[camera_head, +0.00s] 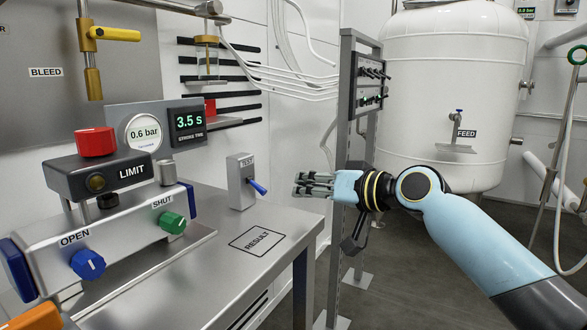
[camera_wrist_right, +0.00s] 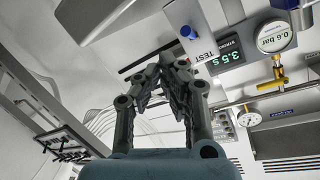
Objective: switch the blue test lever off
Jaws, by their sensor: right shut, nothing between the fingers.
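The blue test lever (camera_head: 257,187) sticks out of a grey box labelled TEST (camera_head: 239,182) on the steel bench. In the head view it slants down to the right. My right gripper (camera_head: 299,184) is shut and empty, a short way right of the lever, with a visible gap between them. In the right wrist view the lever (camera_wrist_right: 187,32) is seen nearly end-on, beyond and above the closed fingertips (camera_wrist_right: 172,60). My left gripper is not in view.
On the bench are a RESULT square (camera_head: 257,242), a valve block with blue knob (camera_head: 88,263) and green knob (camera_head: 173,222), and a display (camera_head: 187,123) reading 3.5 s. A metal rack post (camera_head: 344,120) stands behind my right wrist. A white tank (camera_head: 450,80) stands behind.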

